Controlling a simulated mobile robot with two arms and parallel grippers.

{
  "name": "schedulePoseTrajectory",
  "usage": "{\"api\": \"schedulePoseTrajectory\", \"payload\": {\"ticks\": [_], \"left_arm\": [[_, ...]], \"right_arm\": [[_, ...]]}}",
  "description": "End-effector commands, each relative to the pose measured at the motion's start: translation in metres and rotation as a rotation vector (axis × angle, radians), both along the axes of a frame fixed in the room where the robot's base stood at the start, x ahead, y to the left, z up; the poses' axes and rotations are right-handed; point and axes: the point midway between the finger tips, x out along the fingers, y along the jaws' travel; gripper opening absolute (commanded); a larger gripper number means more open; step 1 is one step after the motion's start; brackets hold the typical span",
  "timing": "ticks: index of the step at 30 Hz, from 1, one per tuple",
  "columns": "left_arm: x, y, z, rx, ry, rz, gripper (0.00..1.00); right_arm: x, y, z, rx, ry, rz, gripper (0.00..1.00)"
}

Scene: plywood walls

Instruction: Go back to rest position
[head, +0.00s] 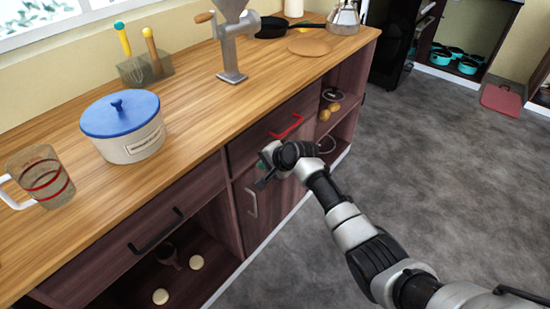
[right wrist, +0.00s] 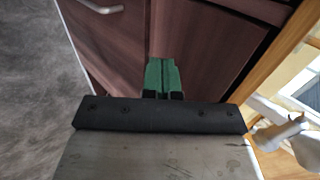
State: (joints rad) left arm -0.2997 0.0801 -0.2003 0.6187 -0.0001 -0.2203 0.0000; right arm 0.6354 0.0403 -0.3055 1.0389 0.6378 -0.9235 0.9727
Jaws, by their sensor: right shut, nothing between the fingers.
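My right gripper (head: 262,175) is in the middle of the head view, in front of the cabinet (head: 200,187) and a little below the red drawer handle (head: 287,126). In the right wrist view its green fingers (right wrist: 161,76) are closed together with nothing between them. Dark cabinet doors lie beyond the fingertips; I cannot tell whether they touch. My left gripper is not in view.
On the wooden counter (head: 200,107) stand a blue-lidded pot (head: 130,143), a glass mug (head: 45,180), a utensil holder (head: 146,70), a grinder (head: 230,50) and a kettle (head: 343,19). A silver door handle (head: 252,203) is near the gripper.

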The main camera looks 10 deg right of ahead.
Motion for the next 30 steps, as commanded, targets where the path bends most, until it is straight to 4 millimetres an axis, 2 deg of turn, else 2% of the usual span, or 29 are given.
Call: {"api": "schedulePoseTrajectory", "payload": {"ticks": [3,11,17,20,23,26,30], "left_arm": [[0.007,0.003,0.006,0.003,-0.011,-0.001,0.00],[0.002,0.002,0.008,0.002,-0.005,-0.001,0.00],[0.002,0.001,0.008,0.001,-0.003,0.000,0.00],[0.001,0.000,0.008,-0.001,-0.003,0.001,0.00],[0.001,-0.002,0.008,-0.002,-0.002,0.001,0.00],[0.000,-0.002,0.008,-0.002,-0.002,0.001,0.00],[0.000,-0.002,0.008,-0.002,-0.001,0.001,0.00]], "right_arm": [[-0.010,-0.010,0.014,-0.001,-0.003,-0.002,0.00],[-0.025,-0.022,0.030,-0.001,0.000,-0.001,0.00],[-0.027,-0.024,0.033,-0.001,0.001,-0.001,0.00],[-0.030,-0.026,0.024,-0.011,0.006,0.000,0.00],[-0.040,-0.033,-0.009,-0.055,0.018,0.003,0.00],[-0.063,-0.046,-0.065,-0.138,0.036,0.022,0.00],[-0.117,-0.068,-0.156,-0.294,0.064,0.086,0.00]]}}
